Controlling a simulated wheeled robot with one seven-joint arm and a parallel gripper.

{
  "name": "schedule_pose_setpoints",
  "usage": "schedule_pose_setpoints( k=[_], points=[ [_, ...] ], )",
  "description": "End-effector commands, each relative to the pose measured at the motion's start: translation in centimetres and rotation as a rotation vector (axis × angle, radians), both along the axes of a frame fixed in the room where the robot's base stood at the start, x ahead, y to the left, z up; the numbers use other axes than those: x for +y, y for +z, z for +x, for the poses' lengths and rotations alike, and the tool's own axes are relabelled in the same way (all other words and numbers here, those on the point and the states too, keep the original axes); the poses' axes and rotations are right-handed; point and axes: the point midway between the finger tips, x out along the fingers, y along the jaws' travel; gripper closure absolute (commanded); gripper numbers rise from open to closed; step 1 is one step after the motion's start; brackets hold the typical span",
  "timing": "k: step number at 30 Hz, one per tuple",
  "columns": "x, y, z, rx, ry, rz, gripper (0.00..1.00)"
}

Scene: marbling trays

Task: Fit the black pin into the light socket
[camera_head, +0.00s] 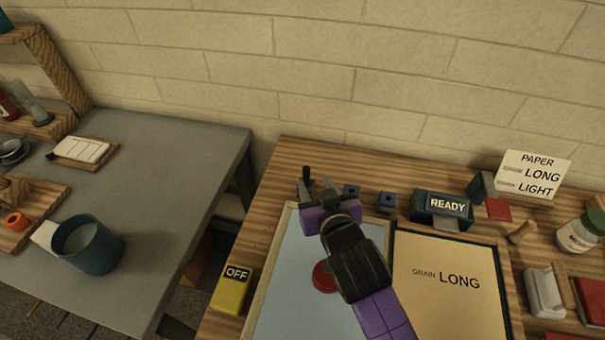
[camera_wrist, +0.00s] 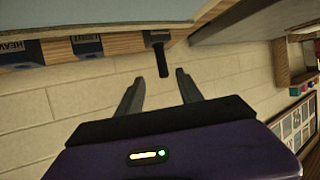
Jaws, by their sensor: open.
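The black pin (camera_head: 306,174) stands upright near the back edge of the table, just beyond my gripper. In the wrist view the pin (camera_wrist: 161,55) shows ahead of the fingertips, between their lines, with no contact visible. My gripper (camera_head: 317,185) is open and empty; its two fingers (camera_wrist: 160,76) are apart in the wrist view. The light socket (camera_wrist: 87,45) is a dark blue block labelled LIGHT, to the left of the pin in the wrist view. In the head view this socket (camera_head: 351,190) is just right of my gripper.
The HEAVY socket (camera_head: 387,202) stands right of the light socket. Further right are a READY display (camera_head: 442,207) and a PAPER LONG LIGHT sign (camera_head: 533,174). My arm passes over a pale blue tray (camera_head: 280,290). A GRAIN LONG board (camera_head: 450,310) and a yellow OFF block (camera_head: 232,290) lie nearby.

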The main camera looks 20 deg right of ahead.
Motion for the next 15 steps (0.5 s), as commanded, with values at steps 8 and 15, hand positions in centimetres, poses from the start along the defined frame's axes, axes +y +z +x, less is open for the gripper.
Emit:
schedule_pose_setpoints(
  k=[8, 15],
  points=[
    [-0.4, -0.9, 2.4, -0.001, -0.003, 0.005, 0.57],
    [-0.3, -2.1, 5.1, -0.001, -0.001, 0.005, 0.57]
  ],
)
